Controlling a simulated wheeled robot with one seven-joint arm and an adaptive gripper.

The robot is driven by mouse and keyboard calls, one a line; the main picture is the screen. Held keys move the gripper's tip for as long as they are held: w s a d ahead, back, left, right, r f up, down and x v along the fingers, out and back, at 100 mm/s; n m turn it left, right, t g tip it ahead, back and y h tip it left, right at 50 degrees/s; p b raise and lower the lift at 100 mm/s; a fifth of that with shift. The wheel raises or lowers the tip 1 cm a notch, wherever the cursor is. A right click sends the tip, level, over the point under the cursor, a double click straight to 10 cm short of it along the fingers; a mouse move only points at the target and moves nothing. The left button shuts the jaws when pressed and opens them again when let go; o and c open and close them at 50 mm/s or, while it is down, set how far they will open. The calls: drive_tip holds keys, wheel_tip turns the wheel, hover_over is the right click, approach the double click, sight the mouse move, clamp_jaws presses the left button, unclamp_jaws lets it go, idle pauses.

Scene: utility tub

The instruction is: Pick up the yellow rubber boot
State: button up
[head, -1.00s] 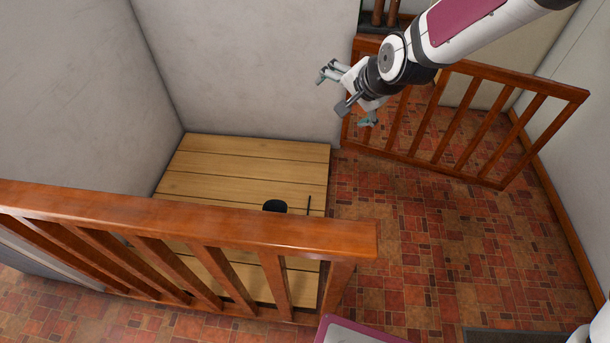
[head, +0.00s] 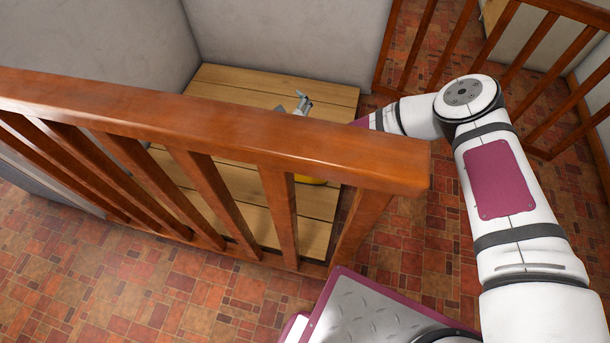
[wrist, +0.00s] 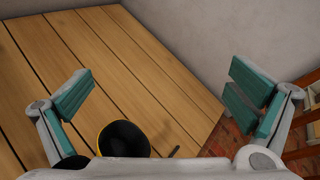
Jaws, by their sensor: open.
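The yellow rubber boot (head: 310,180) is mostly hidden behind the wooden railing in the head view; only a small yellow patch shows between the bars. In the wrist view I look into the round dark opening of the boot (wrist: 124,140), with a thin yellow rim, at the bottom of the picture. My gripper (head: 301,104) is open above the wooden platform, partly hidden by the rail. In the wrist view its teal-padded fingers (wrist: 160,75) are spread wide with nothing between them. The boot's opening lies below that gap, nearer the palm edge; the foot is hidden.
The platform (head: 325,93) of wooden planks sits in a corner between grey walls. The reddish-brown railing (head: 215,120) stands between my body and the platform. Another railing (head: 545,90) is at the right.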

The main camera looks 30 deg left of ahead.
drive_tip(key=s+d+f+m+t+h+b, duration=0.1)
drive_tip(key=s+d+f+m+h+b, duration=0.15)
drive_tip(key=f+m, duration=0.45)
drive_tip(key=s+d+f+m+t+h+b, duration=0.2)
drive_tip(key=s+f, duration=0.1)
drive_tip(key=f, duration=0.8)
drive_tip(key=shift+g, duration=0.3)
drive_tip(key=shift+f+b+x, duration=0.2)
drive_tip(key=shift+b+x, duration=1.85)
drive_tip(key=shift+x, duration=1.85)
drive_tip(key=shift+s, duration=0.1)
drive_tip(key=c, duration=1.8)
